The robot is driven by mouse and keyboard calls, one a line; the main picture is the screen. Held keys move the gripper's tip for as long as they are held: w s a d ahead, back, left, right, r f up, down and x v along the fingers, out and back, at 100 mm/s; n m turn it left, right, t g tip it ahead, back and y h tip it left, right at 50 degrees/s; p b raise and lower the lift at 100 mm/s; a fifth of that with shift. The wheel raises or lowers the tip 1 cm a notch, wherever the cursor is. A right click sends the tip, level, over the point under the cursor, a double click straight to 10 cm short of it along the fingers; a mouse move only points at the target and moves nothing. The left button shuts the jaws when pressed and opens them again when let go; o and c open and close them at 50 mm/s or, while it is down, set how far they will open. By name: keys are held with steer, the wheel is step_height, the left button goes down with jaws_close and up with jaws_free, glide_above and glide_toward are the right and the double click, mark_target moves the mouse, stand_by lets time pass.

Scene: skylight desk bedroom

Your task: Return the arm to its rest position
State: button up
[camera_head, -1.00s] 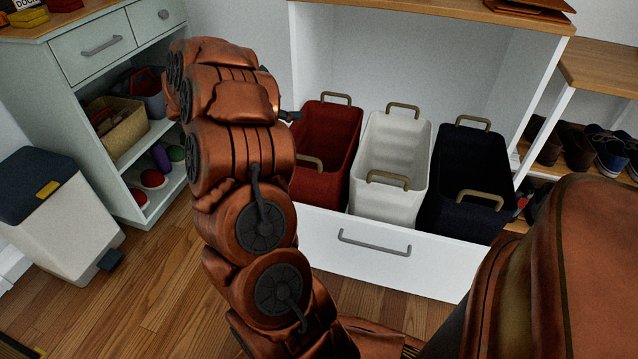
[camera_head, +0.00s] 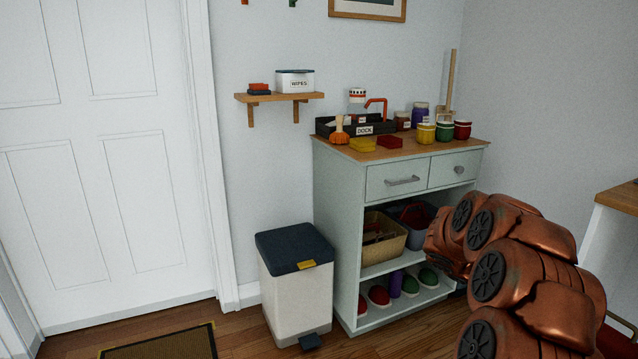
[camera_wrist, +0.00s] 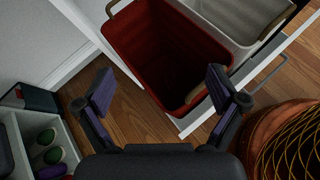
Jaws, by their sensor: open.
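My arm (camera_head: 530,275) shows at the lower right of the head view, folded and copper-coloured. My gripper is out of sight there. In the wrist view my gripper (camera_wrist: 160,90) is open, its two dark fingers with purple pads spread apart and nothing between them. A red bin (camera_wrist: 165,45) lies beyond the fingertips, with bare wooden floor (camera_wrist: 135,115) below it. A white bin (camera_wrist: 235,18) stands beside the red one. Both sit in a white pull-out drawer (camera_wrist: 190,122). I cannot tell the exact gap between the fingers and the red bin.
A green cabinet (camera_head: 340,225) with jars, a dock tray (camera_head: 355,127) and baskets stands by the wall. A pedal bin (camera_head: 297,290) is left of it. A white door (camera_head: 100,130) and doormat (camera_head: 160,345) are at the left. Floor shows in front.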

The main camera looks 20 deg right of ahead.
steer(key=s+a+r+m+t+y+p, duration=0.1)
steer(key=s+a+r+m+y+p, duration=0.2)
steer(key=a+r+p, duration=0.6)
steer(key=s+a+r+m+t+y+p, duration=0.1)
steer(key=s+a+r+m+y+p, duration=0.3)
steer(key=a, duration=1.8)
steer(key=s+a+r+m+t+y+p, duration=0.1)
steer(key=s+a+r+m+y+p, duration=0.2)
steer(key=s+a+r+p, duration=0.7)
steer(key=a+r+p, duration=0.5)
steer(key=r+p, duration=0.1)
steer(key=r, duration=0.1)
steer(key=shift+s+a+r+m+y, duration=0.2)
steer(key=shift+a+r+m+y, duration=0.1)
steer(key=shift+a+m+y, duration=0.1)
